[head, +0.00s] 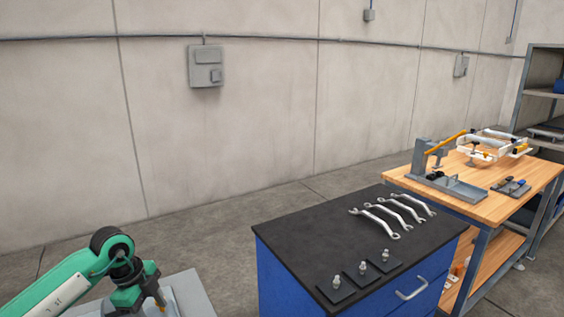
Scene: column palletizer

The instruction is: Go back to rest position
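My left arm comes in from the lower left in green and black. Its wrist is near the bottom edge, and the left gripper (160,304) points down there, cut off by the frame's edge. Its fingers are too small and hidden to show whether they are open or shut. It is over a light grey flat surface (203,300), apart from the blue cabinet to the right. My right gripper does not show in the head view.
A blue cabinet (273,275) with a black top carries several wrenches (381,222) and three small plates with upright studs (361,272). A wooden workbench (480,204) with a grey press (424,160) and a white rack (482,150) stands behind right. Open floor (205,235) lies left of the cabinet.

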